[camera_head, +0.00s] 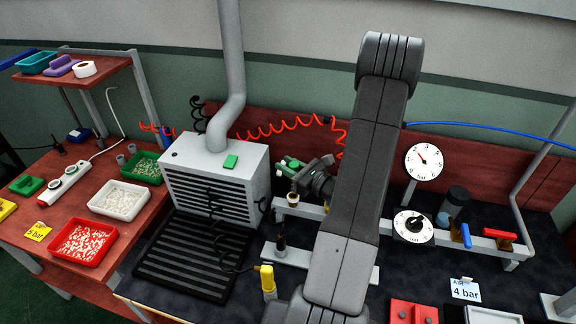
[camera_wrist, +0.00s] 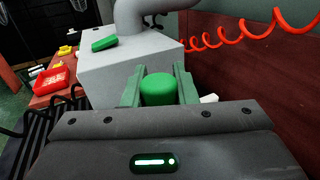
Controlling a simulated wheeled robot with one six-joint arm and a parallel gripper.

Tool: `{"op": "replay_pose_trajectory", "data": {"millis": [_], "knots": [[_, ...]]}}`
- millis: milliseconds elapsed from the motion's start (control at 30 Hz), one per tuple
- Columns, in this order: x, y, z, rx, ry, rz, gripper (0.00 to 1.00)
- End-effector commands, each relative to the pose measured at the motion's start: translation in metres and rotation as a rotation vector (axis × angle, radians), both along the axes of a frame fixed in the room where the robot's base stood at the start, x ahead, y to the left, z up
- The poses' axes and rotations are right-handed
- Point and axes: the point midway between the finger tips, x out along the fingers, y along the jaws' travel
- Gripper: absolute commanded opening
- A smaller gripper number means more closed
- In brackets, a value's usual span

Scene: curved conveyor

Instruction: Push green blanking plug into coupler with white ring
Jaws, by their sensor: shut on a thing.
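My gripper (camera_head: 291,167) has green fingers and is in front of the grey machine box, at its right. In the wrist view, the gripper (camera_wrist: 159,88) is shut on the green blanking plug (camera_wrist: 159,90), whose rounded green top shows between the fingers. In the head view I cannot clearly tell the plug from the green fingers. A coupler with a white ring (camera_head: 293,198) stands on the grey rail, just below the gripper and apart from it. The coupler is not clearly seen in the wrist view.
The vented grey box (camera_head: 215,175) with a green block (camera_head: 230,161) on top stands left of the gripper. A dark post (camera_head: 280,242) and a yellow-topped fitting (camera_head: 268,278) stand in front. Gauges (camera_head: 423,161) and valve handles (camera_head: 466,235) lie to the right. A red coiled hose (camera_head: 290,124) hangs behind.

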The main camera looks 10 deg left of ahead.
Motion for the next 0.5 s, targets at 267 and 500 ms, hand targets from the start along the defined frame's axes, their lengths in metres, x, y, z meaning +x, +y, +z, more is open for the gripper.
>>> {"op": "replay_pose_trajectory", "data": {"millis": [267, 500], "knots": [[0.000, 0.000, -0.008, 0.000, 0.000, 0.000, 0.02], [0.000, 0.000, -0.030, 0.000, 0.000, 0.000, 0.02]]}}
